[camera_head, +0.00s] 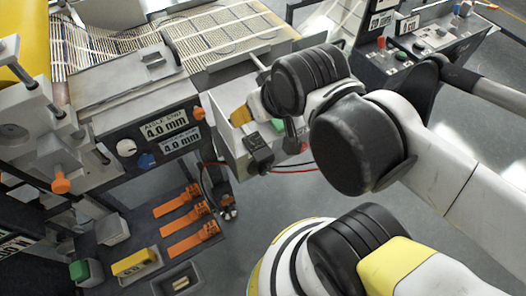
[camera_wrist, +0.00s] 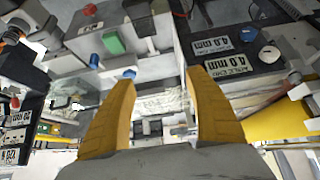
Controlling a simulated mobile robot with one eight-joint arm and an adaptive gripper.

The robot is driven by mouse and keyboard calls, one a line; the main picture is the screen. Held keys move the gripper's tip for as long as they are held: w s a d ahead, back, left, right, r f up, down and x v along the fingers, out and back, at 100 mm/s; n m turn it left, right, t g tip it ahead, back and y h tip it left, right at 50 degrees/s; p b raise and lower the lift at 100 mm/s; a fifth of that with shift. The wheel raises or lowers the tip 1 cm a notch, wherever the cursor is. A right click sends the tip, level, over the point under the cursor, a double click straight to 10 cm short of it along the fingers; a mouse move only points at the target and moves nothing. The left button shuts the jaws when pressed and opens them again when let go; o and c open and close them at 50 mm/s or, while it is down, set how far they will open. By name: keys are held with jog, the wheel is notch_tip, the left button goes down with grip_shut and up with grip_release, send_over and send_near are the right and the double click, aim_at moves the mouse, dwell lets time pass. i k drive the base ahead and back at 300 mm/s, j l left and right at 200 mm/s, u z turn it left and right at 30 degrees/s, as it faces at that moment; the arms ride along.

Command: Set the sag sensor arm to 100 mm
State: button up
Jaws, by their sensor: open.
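My gripper (camera_head: 241,116) is over the pale box at the machine's right front, with one yellow finger showing and the rest hidden by my arm. In the wrist view my gripper (camera_wrist: 160,75) has both yellow fingers spread, with nothing held between them. A pale box section (camera_wrist: 155,103) and a dark fitting are seen beyond the gap. The left fingertip is close in the picture to a blue-capped part (camera_wrist: 125,75); contact cannot be told. I cannot tell which part is the sag sensor arm, and no 100 mm mark is readable.
Two 4.0 mm labels (camera_head: 167,125) sit on the dark panel, with a white knob (camera_head: 127,148) and a blue knob (camera_head: 147,161). Orange clamps (camera_head: 180,220) lie below. Mesh (camera_head: 215,30) covers the table behind. A control console (camera_head: 430,45) stands at the back right.

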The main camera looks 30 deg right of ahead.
aim_at(258, 147)
jog(key=k+l, duration=0.15)
jog(key=k, duration=0.5)
jog(key=k+l, duration=0.1)
jog(key=k, duration=0.55)
jog(key=l+u, duration=0.05)
